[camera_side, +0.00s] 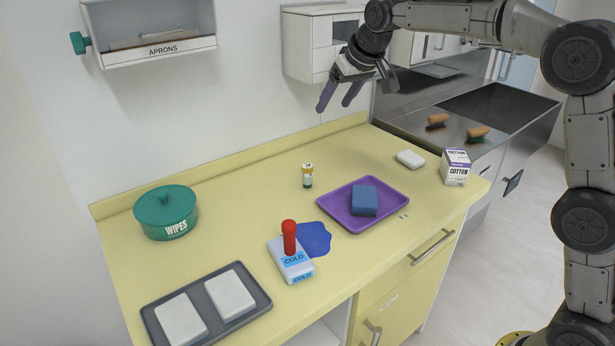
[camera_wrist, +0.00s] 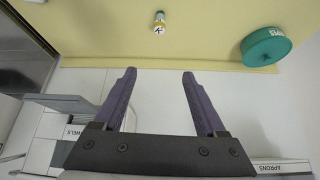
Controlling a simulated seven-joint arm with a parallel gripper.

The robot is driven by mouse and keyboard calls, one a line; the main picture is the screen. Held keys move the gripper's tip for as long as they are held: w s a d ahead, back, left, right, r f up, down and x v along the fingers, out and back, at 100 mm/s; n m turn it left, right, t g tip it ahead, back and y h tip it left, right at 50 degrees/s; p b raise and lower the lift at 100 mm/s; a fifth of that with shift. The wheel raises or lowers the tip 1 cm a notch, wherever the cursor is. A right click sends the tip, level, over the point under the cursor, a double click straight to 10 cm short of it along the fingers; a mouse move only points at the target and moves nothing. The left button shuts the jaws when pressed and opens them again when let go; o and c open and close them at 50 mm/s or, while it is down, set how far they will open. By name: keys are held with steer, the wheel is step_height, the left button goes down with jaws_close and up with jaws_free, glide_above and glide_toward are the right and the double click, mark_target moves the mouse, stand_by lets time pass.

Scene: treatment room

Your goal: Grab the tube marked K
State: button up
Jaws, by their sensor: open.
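The small tube marked K (camera_side: 307,176) stands upright on the yellow counter, with a yellow band and a white top showing the letter. It also shows in the wrist view (camera_wrist: 159,22), at the top middle, beyond my fingertips. My gripper (camera_side: 339,97) is open and empty, with purple fingers, high above the back of the counter near the wall. In the wrist view my gripper (camera_wrist: 158,75) has its two fingers well apart with nothing between them. The tube is clear of my fingers.
A purple tray (camera_side: 337,209) with a blue sponge (camera_side: 364,201) lies right of the tube. A green WIPES tub (camera_side: 166,213) is left. Counter around the tube is clear.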

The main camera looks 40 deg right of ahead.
mark_target(310, 168)
steer(key=shift+g, duration=0.9)
steer(key=x, duration=2.2)
steer(key=shift+w+f, duration=0.15)
steer(key=shift+w, duration=0.15)
steer(key=shift+x, duration=3.1)
steer(key=shift+c, duration=0.2)
jaws_close()
